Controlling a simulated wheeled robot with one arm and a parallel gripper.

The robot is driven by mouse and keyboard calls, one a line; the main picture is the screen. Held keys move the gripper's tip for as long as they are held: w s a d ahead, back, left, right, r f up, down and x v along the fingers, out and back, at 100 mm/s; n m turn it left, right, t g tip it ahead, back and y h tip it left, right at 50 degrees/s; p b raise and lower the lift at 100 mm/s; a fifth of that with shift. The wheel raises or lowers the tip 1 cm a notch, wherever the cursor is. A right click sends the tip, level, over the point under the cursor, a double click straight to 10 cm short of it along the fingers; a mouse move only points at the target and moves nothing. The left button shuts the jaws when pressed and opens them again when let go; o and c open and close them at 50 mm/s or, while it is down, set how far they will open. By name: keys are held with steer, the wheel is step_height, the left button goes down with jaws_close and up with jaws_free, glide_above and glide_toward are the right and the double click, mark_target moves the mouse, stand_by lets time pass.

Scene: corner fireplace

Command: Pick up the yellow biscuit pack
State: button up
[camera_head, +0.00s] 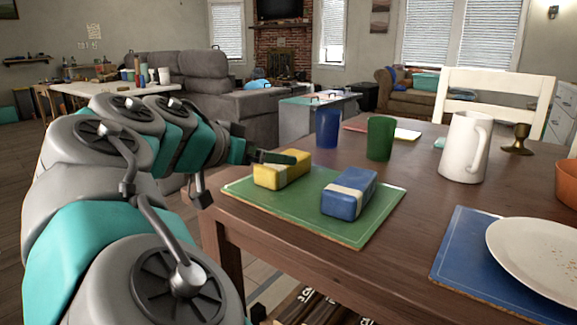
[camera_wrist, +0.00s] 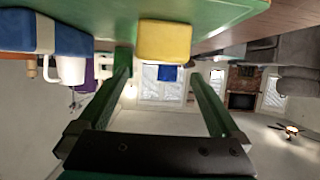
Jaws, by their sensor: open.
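The yellow biscuit pack (camera_head: 268,176) with a pale band lies on the green placemat (camera_head: 300,222), near its far left edge. I cannot tell whether a finger touches the pack.
A blue pack (camera_head: 342,203) with a pale band lies right of the yellow one. Behind stand a blue cup (camera_head: 327,128), a green cup (camera_head: 380,138) and a white pitcher (camera_head: 465,147). A plate (camera_head: 540,260) sits on a blue placemat (camera_head: 450,262) at right.

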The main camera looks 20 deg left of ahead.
steer(key=shift+f+x, duration=0.1)
steer(key=shift+x, duration=1.45)
steer(key=shift+f+x, duration=0.15)
steer(key=shift+x, duration=1.45)
steer(key=shift+s, duration=0.15)
steer(key=c, duration=1.5)
